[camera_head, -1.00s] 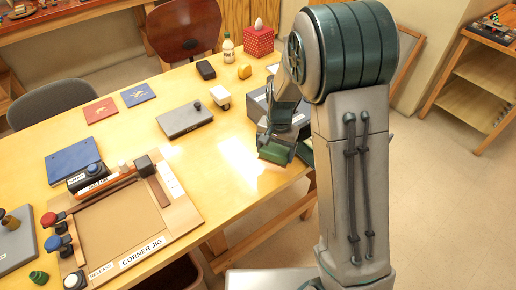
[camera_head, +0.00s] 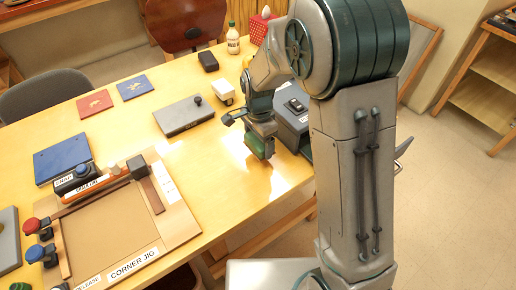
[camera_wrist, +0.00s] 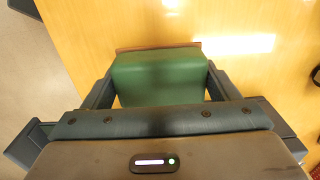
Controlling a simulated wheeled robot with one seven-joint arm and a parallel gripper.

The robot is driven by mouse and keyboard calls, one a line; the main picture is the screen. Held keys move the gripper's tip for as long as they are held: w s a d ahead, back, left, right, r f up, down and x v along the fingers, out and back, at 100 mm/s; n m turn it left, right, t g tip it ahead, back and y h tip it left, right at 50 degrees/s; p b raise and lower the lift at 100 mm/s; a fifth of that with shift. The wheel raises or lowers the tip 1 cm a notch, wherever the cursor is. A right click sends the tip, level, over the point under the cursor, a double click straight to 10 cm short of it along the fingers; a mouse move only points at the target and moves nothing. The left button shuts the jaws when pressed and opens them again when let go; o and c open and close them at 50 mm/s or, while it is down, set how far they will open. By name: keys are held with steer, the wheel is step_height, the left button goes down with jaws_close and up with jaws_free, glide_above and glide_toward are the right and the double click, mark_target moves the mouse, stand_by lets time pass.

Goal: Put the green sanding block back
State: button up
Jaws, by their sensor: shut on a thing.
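The green sanding block (camera_wrist: 155,78) is between the two fingers of my gripper (camera_wrist: 158,88) in the wrist view, with a thin reddish-brown edge along its far side. My gripper is shut on it. In the head view my gripper (camera_head: 259,148) points down over the right part of the yellow table (camera_head: 225,175), and the green block (camera_head: 258,146) shows at its lower end. I cannot tell whether the block touches the table top.
A dark grey box (camera_head: 292,112) stands just right of my gripper. A grey plate with a black knob (camera_head: 184,116) and a small white-and-dark object (camera_head: 223,92) lie behind it. The corner jig (camera_head: 120,225) fills the table's front left. Bare table surrounds the gripper's left side.

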steer(key=shift+f, duration=1.95)
steer(key=shift+f, duration=0.15)
steer(key=o, duration=1)
steer(key=shift+o, duration=0.2)
